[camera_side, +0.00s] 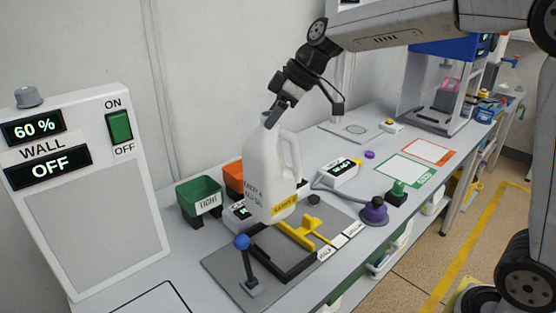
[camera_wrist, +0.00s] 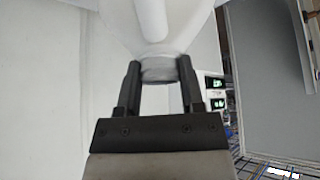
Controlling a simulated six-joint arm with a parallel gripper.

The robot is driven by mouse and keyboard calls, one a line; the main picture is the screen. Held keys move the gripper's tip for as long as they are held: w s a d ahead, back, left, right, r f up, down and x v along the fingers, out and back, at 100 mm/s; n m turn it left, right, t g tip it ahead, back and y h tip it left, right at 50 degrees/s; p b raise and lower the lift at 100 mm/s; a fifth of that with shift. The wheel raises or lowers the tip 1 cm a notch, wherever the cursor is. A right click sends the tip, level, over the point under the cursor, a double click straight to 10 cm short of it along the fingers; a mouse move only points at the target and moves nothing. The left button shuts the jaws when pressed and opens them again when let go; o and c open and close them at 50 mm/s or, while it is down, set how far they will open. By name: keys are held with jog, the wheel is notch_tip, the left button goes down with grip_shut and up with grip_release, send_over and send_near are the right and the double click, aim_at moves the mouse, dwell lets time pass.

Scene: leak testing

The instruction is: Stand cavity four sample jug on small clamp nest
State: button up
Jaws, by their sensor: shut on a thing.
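The white sample jug (camera_side: 266,170) has a side handle, dark print and a yellow label low on its body. My gripper (camera_side: 276,112) is shut on its neck and holds it, slightly tilted, over the clamp fixture. The wrist view shows my gripper (camera_wrist: 160,75) with a finger on each side of the jug's neck (camera_wrist: 158,70). The clamp nest is a grey plate (camera_side: 222,262) with a black frame, a yellow clamp piece (camera_side: 305,234) and a blue-knobbed lever (camera_side: 242,242). The jug hides part of the fixture, and I cannot tell whether its base touches it.
A green bin marked LIGHT (camera_side: 199,196) and an orange bin (camera_side: 233,178) stand behind the jug. A wall display box (camera_side: 85,210) stands at left. A small readout box (camera_side: 340,173), a purple knob (camera_side: 374,210) and a green button (camera_side: 397,190) are at right.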

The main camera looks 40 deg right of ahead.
jog(key=shift+f, duration=5.5)
jog(key=o, duration=1.1)
jog(key=shift+o, duration=0.2)
jog(key=shift+s+r, duration=0.1)
jog(key=shift+r, duration=0.05)
jog(key=shift+v, duration=3.8)
jog(key=s+d+f+m+g+h, duration=0.2)
jog(key=s+f+m+h, duration=0.2)
jog(key=s+f+m, duration=0.5)
jog(key=s+f, duration=0.8)
jog(key=shift+f+h, duration=0.3)
